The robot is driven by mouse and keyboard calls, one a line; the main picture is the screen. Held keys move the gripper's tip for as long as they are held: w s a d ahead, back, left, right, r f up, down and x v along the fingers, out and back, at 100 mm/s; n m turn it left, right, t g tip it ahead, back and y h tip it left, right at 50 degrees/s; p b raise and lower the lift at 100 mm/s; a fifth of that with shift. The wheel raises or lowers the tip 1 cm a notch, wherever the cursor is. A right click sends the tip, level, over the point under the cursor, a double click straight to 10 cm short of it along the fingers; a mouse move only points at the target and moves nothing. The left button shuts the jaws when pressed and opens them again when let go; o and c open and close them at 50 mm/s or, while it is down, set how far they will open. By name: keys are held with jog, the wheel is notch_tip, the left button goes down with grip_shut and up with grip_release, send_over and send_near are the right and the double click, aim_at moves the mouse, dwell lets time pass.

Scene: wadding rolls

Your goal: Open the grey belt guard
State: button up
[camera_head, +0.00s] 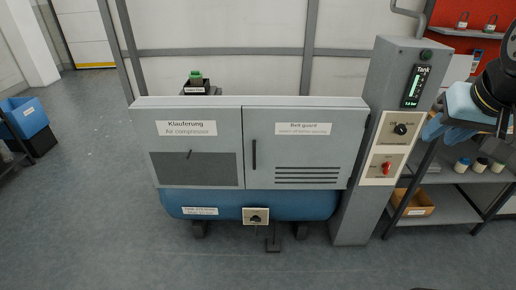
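The grey belt guard (297,148) is the right-hand door on the front of the grey compressor cabinet. It is closed and lies flush beside the left door. It has a white label reading "Belt guard" (303,129), several dark vent slots (307,175) low down, and a black upright bar handle (254,154) near its left edge. Part of my arm (492,88), black with a yellow ring, shows at the right edge, well away from the handle. I cannot make out the fingers of my gripper clearly there.
A grey control column (375,140) with a red switch (387,168) stands just right of the guard. A blue tank (310,205) lies below the cabinet. Shelves (440,207) with small jars stand at the right. The floor in front is clear.

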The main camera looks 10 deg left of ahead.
jog(key=w+a+f+t+y, duration=0.2)
jog(key=w+a+f+y, duration=0.1)
jog(key=w+a, duration=1.15)
jog(key=w+a+f+t, duration=0.2)
jog(key=w+a+f, duration=0.6)
jog(key=w+a, duration=0.35)
jog(key=m+t+h, duration=0.1)
jog(key=t+h, duration=0.1)
jog(key=t, duration=0.3)
send_near(254, 153)
notch_tip(254, 153, up, 5)
jog(key=w+d, duration=0.2)
jog(key=w, duration=0.1)
jog(key=s+a+f+n+t+h, duration=0.1)
jog(key=s+a+f+t, duration=0.2)
jog(key=s+f, duration=0.35)
jog(key=w, duration=0.9)
jog(key=w+f, duration=0.1)
jog(key=w, duration=0.4)
jog(key=shift+a, duration=0.1)
jog(key=shift+s, duration=0.1)
grip_shut()
